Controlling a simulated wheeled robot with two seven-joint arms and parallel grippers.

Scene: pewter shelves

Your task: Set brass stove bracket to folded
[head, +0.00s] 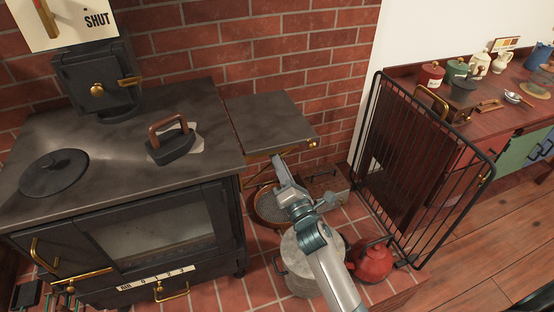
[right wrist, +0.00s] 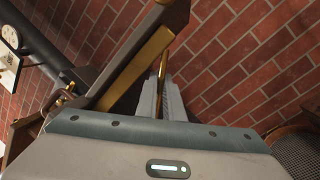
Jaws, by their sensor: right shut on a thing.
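A dark side shelf (head: 268,122) sticks out level from the right side of the black stove (head: 120,165). It has a brass edge strip (head: 292,148). My right gripper (head: 278,162) is just under the shelf's front edge. In the right wrist view its fingers (right wrist: 163,95) are shut on a slim brass bar, the brass stove bracket (right wrist: 163,62), which rises from between them. The shelf's underside and brass strip (right wrist: 135,70) are close by on the left. Where the bracket joins the stove is hard to make out. My left gripper is not in view.
A grey pot (head: 300,262) and a red kettle (head: 374,262) stand on the tiles below my right arm. A black wire guard (head: 425,170) stands to the right. An iron (head: 172,143) rests on the stove top. The brick wall is behind.

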